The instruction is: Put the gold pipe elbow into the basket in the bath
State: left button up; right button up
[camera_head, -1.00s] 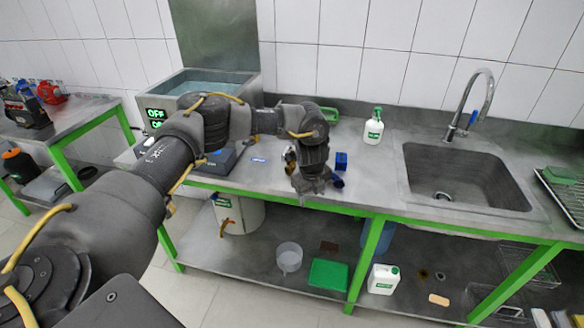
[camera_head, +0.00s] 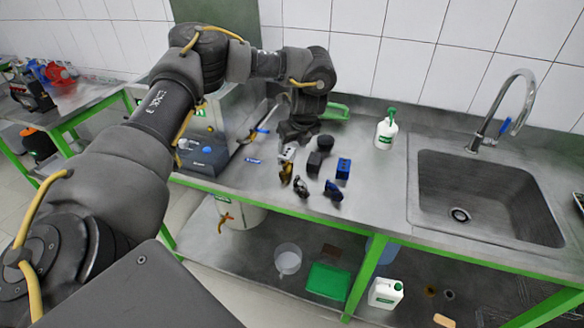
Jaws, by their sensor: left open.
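The gold pipe elbow (camera_head: 286,172) lies on the steel counter, in a loose group of small parts. My left gripper (camera_head: 302,157) is open above the counter, pointing down, just behind and right of the elbow; I cannot tell whether it touches it. The bath (camera_head: 232,112) is a grey metal box at the back left of the counter. I cannot make out the basket inside. My right gripper is not in view.
A silver part (camera_head: 300,187), a dark blue part (camera_head: 334,190) and a blue block (camera_head: 344,168) lie near the elbow. A white bottle (camera_head: 386,134) stands behind, left of the sink (camera_head: 487,198). The counter before the sink is clear.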

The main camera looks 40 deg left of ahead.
aim_at(288, 163)
pick_arm(q)
jog(key=x, duration=0.5)
jog(key=shift+w+d+f, duration=0.1)
jog(key=shift+w+d, duration=0.1)
jog(key=shift+d, duration=0.2)
jog(key=shift+a+f, duration=0.15)
jog(key=shift+s+a, duration=0.15)
jog(key=p+x, duration=0.2)
jog(key=x, duration=0.3)
jog(key=shift+a, duration=0.1)
jog(key=shift+c, duration=0.8)
jog(key=c, duration=1.1)
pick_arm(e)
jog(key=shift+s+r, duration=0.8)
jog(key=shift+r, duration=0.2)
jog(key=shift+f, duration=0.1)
